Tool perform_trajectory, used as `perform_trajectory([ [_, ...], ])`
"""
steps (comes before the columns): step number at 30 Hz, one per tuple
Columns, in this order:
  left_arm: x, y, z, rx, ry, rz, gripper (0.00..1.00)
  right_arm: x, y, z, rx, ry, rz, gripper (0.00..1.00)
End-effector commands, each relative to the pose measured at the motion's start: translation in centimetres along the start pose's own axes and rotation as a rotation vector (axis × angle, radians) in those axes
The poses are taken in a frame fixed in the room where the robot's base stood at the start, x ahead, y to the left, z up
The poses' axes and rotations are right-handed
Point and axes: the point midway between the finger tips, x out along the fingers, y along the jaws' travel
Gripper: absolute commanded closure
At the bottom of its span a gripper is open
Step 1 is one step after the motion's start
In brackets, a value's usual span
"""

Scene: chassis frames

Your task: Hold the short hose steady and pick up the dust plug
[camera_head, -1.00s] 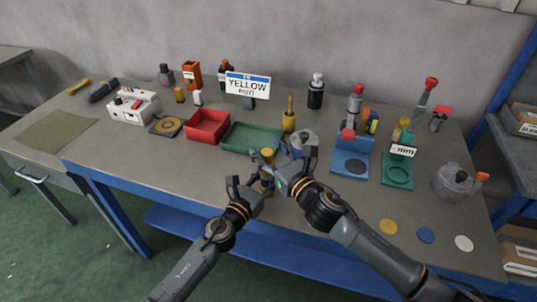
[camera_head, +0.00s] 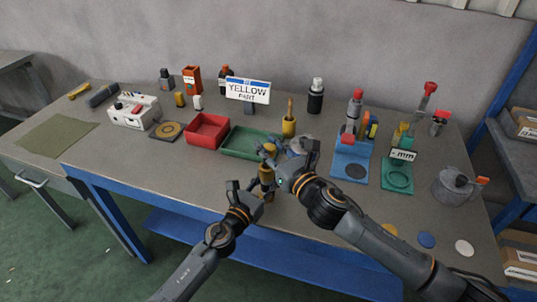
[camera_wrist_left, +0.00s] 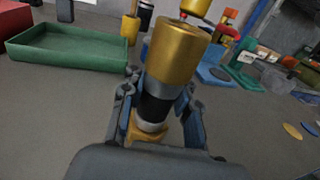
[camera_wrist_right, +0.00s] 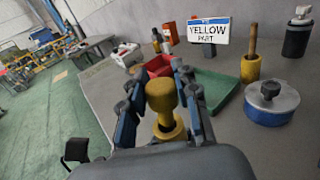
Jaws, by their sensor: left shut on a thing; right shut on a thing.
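The short hose (camera_wrist_left: 172,55), a gold cylinder with a grey and black lower part, stands roughly upright in my left gripper (camera_wrist_left: 155,105), which is shut on its lower part. In the head view, the hose (camera_head: 266,177) is above the table's front area, held by my left gripper (camera_head: 259,194). My right gripper (camera_wrist_right: 160,100) is shut on the yellow dust plug (camera_wrist_right: 162,93), which has a rounded top.
A green tray (camera_head: 233,153) and a red tray (camera_head: 203,143) lie behind the grippers. A yellow part sign (camera_head: 248,91) stands behind them. Blue and green fixtures stand to the right.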

Motion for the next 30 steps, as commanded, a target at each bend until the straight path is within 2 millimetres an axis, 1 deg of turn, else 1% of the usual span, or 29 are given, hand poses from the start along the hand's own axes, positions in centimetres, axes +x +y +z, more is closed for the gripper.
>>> perform_trajectory([
  [1,0.0,0.0,0.0,0.0,0.0,0.001,1.0,0.1,0.0,1.4,-0.005,-0.007,0.002,0.92],
  [3,0.0,0.0,0.0,0.0,0.0,0.001,1.0,0.0,0.0,2.9,-0.004,-0.005,0.002,0.92],
  [6,0.0,0.0,0.0,0.0,0.0,0.001,1.0,0.0,0.0,4.7,-0.004,-0.004,0.001,0.92],
  [9,0.0,0.0,0.0,0.0,0.0,0.001,1.0,0.0,0.0,6.0,-0.002,-0.004,0.001,0.92],
  [13,0.0,0.0,0.0,0.0,0.0,0.001,1.0,0.0,0.0,6.9,0.0,0.0,0.0,0.92],
  [21,0.0,0.0,0.0,0.001,0.0,0.001,1.0,0.0,0.0,7.0,0.001,0.001,0.0,0.92],
  [22,0.0,0.0,0.0,0.001,0.0,0.001,0.72,0.0,0.0,7.0,0.001,0.001,0.0,0.92],
  [23,0.0,0.0,0.0,0.001,0.0,0.001,0.66,0.0,0.0,7.0,0.001,0.001,0.0,0.92],
  [24,0.0,0.0,0.0,0.001,0.0,0.001,0.58,0.0,0.0,7.0,0.001,0.001,0.0,0.92],
  [26,0.0,0.0,0.0,0.001,0.0,0.001,0.46,0.0,0.0,7.0,0.001,0.001,0.0,0.92],
  [27,0.0,0.0,0.0,0.001,0.0,0.001,0.43,0.0,0.0,7.0,0.001,0.001,0.0,0.92],
  [30,0.0,0.0,0.0,0.001,0.0,0.001,0.43,0.0,0.0,7.0,0.001,0.001,0.0,0.92],
])
